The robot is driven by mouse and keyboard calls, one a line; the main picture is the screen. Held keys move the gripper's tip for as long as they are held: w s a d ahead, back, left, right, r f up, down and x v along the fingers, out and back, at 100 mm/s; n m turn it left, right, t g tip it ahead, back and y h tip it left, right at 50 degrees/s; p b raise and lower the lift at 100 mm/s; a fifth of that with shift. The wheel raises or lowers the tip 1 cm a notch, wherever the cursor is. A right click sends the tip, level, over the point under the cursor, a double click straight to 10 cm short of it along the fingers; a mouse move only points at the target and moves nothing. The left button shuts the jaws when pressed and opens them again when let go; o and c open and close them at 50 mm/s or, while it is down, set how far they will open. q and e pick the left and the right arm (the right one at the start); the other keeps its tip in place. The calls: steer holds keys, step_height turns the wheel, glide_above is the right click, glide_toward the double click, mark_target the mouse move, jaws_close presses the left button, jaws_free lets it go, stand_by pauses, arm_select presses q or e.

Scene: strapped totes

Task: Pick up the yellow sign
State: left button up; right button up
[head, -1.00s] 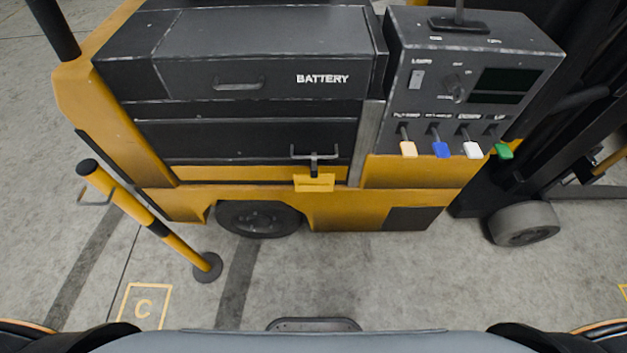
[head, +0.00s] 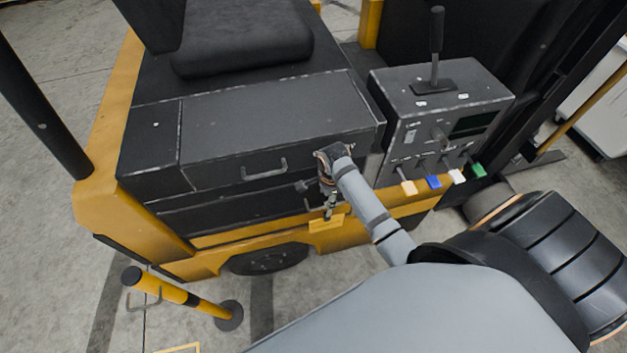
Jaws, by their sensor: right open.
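The small yellow sign (head: 325,224) hangs low on the front of the yellow and black forklift, below the battery drawers. My right gripper (head: 331,208) is at the sign's upper edge, pointing down, with its arm reaching in from the lower right. Its jaws are open, though the fingers are small and dark here. I cannot tell whether they touch the sign. The gripper hides most of the latch handle above the sign. My left gripper is out of view.
The battery drawer (head: 280,130) with its handle is above left of the gripper. A control box (head: 438,110) with coloured levers stands to the right.

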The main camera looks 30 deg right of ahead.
glide_above(327, 218)
steer(key=f, duration=0.3)
steer(key=w+f, duration=0.1)
steer(key=f, duration=0.1)
steer(key=shift+a, duration=0.2)
steer(key=shift+d+f+p, duration=0.15)
steer(key=shift+f+p, duration=0.1)
steer(key=shift+f, duration=1.05)
steer(key=shift+d+f+p, duration=0.15)
steer(key=shift+f+p, duration=0.1)
steer(key=shift+f, duration=1.05)
jaws_close()
